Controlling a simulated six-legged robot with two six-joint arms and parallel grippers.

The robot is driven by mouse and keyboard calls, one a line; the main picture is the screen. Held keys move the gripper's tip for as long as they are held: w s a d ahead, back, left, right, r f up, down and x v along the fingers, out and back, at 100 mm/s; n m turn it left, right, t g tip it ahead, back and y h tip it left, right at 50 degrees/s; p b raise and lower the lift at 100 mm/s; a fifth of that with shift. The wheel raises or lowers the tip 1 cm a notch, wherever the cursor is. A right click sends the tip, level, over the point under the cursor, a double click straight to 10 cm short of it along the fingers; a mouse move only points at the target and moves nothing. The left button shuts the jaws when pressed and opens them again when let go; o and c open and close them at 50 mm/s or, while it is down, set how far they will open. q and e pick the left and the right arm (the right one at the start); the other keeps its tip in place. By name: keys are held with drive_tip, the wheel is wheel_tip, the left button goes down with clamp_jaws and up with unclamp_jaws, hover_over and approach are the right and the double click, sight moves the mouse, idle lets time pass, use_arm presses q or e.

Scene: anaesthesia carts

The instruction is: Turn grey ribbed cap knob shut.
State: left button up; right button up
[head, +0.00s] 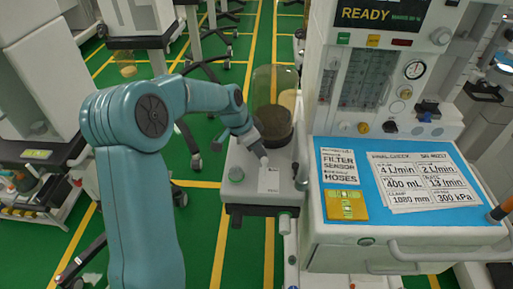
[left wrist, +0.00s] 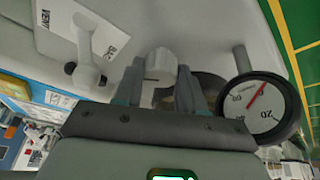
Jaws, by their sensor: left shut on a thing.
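My left arm reaches in from the left in the head view, and its gripper (head: 260,152) is down at the absorber unit beside the anaesthesia cart. In the left wrist view the gripper (left wrist: 160,90) has its two fingers on either side of a pale grey cap knob (left wrist: 160,64) and is shut on it. The fingers hide the knob's sides, and I cannot make out its ribs. In the head view the gripper largely covers the knob. The clear canister (head: 274,100) with dark contents stands just behind the gripper. My right gripper is not in view.
A round gauge (left wrist: 262,108) sits close right of the fingers in the left wrist view. A white lever (left wrist: 86,62) is to their left. The cart's blue worktop (head: 375,205) with printed cards lies right in the head view. Green floor (head: 205,230) shows left of the unit.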

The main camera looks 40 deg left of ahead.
use_arm(q)
drive_tip(key=shift+w+a+r+m, duration=0.1)
drive_tip(key=shift+m, duration=0.6)
drive_tip(key=shift+h+b, duration=0.3)
drive_tip(key=o, duration=1.1)
drive_tip(key=shift+c, duration=0.2)
drive_tip(key=v, duration=1.6)
drive_tip(key=shift+r+p, duration=0.2)
drive_tip(key=shift+p, duration=0.25)
drive_tip(key=shift+w, duration=0.1)
